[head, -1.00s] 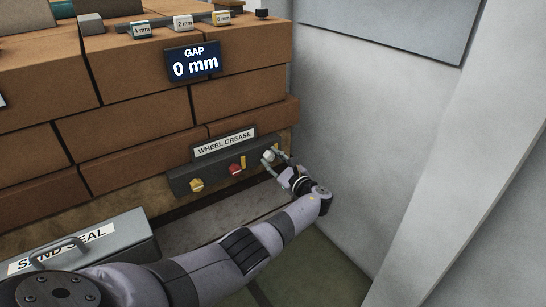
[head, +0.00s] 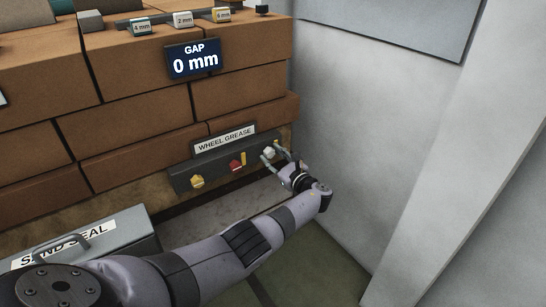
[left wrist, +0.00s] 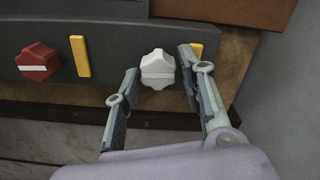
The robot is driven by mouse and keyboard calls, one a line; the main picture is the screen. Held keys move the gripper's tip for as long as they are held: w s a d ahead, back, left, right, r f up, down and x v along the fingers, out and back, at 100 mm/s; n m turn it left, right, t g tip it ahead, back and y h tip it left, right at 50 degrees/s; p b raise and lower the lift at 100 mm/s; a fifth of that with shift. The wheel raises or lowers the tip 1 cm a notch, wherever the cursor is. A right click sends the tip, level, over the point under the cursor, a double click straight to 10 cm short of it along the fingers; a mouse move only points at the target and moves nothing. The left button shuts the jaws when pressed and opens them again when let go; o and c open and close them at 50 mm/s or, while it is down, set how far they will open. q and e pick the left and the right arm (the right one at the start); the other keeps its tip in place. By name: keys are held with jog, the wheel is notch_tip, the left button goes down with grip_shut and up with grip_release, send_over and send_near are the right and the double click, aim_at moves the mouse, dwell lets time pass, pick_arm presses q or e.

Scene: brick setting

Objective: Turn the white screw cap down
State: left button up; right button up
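The white screw cap (head: 269,152) is the rightmost of three knobs on a dark panel labelled WHEEL GREASE (head: 225,141). In the left wrist view the white cap (left wrist: 157,69) shows its lobed face in the middle. My left gripper (head: 272,152) is at the cap. In the left wrist view my left gripper (left wrist: 158,62) is open, one finger on each side of the cap, with a visible gap on both sides. My right gripper is not in view.
A red knob (left wrist: 38,63) with a yellow bar (left wrist: 81,56) sits left of the cap, and a yellow knob (head: 197,182) further left. Bricks (head: 235,92) rise above. A grey wall (head: 345,150) stands close on the right. A SAND SEAL box (head: 130,239) is at lower left.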

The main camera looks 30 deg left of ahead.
pick_arm(q)
jog(key=shift+o, duration=1.3)
jog(key=shift+s+d, duration=0.1)
jog(key=shift+d, duration=0.05)
jog(key=v, duration=1.1)
jog(key=shift+d, duration=0.35)
jog(key=shift+s+f, duration=0.1)
jog(key=shift+s, duration=0.05)
